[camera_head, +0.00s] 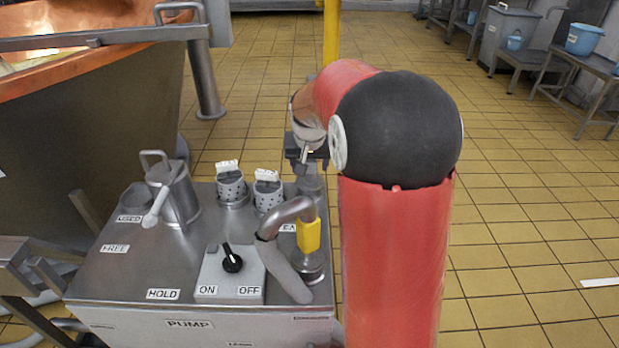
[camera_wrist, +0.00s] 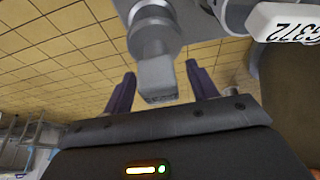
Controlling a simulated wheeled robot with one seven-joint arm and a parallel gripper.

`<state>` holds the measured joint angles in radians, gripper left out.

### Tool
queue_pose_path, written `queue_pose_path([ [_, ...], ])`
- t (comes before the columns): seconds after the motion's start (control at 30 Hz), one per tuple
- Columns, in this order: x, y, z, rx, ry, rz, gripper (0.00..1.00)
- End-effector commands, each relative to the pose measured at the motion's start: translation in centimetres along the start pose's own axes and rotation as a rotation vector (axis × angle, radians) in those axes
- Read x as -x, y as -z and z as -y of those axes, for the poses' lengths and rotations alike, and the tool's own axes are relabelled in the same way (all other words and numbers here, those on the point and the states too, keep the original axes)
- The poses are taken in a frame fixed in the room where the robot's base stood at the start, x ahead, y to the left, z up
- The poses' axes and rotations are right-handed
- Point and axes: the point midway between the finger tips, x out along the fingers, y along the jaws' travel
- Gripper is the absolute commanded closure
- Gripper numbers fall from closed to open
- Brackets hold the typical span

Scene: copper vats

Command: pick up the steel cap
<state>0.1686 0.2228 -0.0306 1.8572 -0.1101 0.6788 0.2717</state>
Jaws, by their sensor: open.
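A steel piece with a round collar and a flat tab, which looks like the steel cap (camera_wrist: 156,78), is in the upper middle of the wrist view. My gripper (camera_wrist: 161,73) is open, with one dark finger on each side of the tab and visible gaps between. In the head view my gripper (camera_head: 307,156) points down above the steel fitting (camera_head: 310,184) at the back right of the pump console (camera_head: 130,268). My red arm hides part of that area, and the fingertips are small there.
Two perforated cylinders with white tags, one left (camera_head: 231,186) and one right (camera_head: 268,192), stand just left of my gripper. A copper vat (camera_head: 90,130) is behind.

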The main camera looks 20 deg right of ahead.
Motion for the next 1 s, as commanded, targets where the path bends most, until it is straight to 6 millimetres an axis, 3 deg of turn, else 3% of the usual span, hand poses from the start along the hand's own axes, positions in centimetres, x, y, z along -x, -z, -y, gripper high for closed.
queue_pose_path([
  [0.07,0.0,0.0,0.0,0.000,0.000,0.000,0.47],
  [0.43,0.0,0.0,0.0,0.000,0.000,0.000,0.95],
  [0.77,0.5,0.2,0.0,0.000,0.001,-0.003,0.95],
  [1.0,3.0,1.3,0.0,-0.001,0.001,-0.006,0.95],
])
